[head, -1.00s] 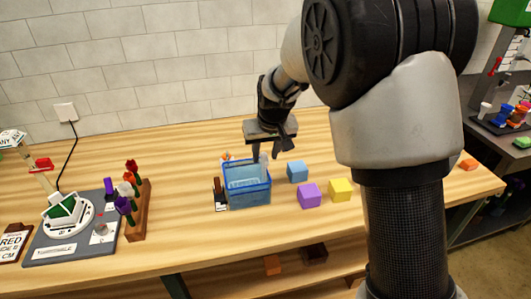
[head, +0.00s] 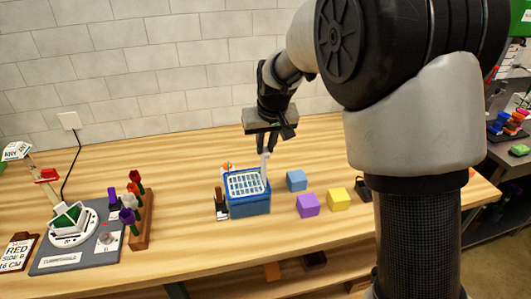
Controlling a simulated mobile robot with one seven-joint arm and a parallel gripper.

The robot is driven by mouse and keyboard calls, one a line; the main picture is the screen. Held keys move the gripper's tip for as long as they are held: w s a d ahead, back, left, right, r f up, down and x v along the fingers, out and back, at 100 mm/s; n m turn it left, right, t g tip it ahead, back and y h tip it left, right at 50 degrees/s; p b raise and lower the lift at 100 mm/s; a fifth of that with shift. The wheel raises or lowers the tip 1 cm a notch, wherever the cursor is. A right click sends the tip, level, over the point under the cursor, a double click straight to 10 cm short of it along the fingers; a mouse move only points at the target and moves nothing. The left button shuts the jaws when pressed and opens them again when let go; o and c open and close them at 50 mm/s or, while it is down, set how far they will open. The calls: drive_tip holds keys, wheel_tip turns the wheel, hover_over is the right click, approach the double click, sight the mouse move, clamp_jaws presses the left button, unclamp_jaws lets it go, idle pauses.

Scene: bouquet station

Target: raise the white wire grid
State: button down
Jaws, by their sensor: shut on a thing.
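The white wire grid (head: 245,184) shows at the top of the blue bin (head: 250,207), level with its rim. A pale upright handle (head: 264,168) rises at the grid's right side. My gripper (head: 266,150) points down above the bin's right edge and is shut on the top of this handle. The inside of the bin below the grid is hidden.
Blue (head: 297,180), purple (head: 308,204) and yellow (head: 339,199) blocks lie right of the bin. A wooden rack with flowers (head: 138,215) and a grey turntable board (head: 75,245) stand at left.

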drive_tip(key=shift+w+r, duration=0.15)
drive_tip(key=shift+r, duration=0.5)
drive_tip(key=c, duration=1.7)
unclamp_jaws()
drive_tip(key=v, duration=1.7)
drive_tip(key=shift+s+d+r, duration=0.1)
drive_tip(key=shift+s, duration=0.2)
